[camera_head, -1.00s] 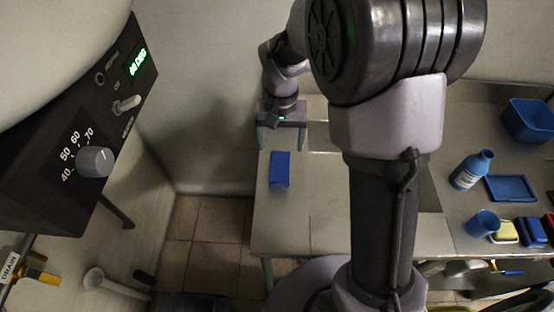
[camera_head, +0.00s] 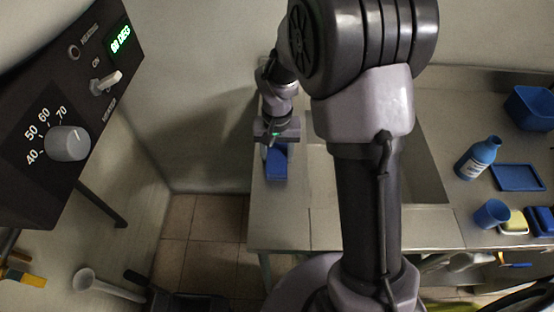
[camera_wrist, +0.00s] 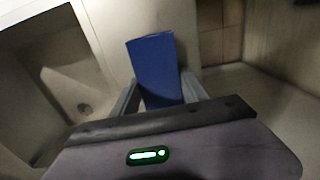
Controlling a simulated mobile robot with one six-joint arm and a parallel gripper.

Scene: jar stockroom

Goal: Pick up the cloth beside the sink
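The blue cloth (camera_head: 277,165) lies on the steel counter left of the sink (camera_head: 428,178); it is a flat-sided, folded-looking block. It also shows in the wrist view (camera_wrist: 154,62), its near end between my two fingers. My gripper (camera_head: 277,148) is over the far end of the cloth, fingers pointing down. In the wrist view the fingers (camera_wrist: 160,97) are spread, one on each side of the cloth. I cannot tell if they touch it. The sink basin with its drain (camera_wrist: 84,108) is left of the cloth there.
Right of the sink are a blue bottle (camera_head: 477,159), a blue tray (camera_head: 518,178), a blue cup (camera_head: 491,214), a yellow sponge (camera_head: 514,222) and a blue bin (camera_head: 530,107). A heater control box (camera_head: 75,110) is at the left. The wall is close behind my gripper.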

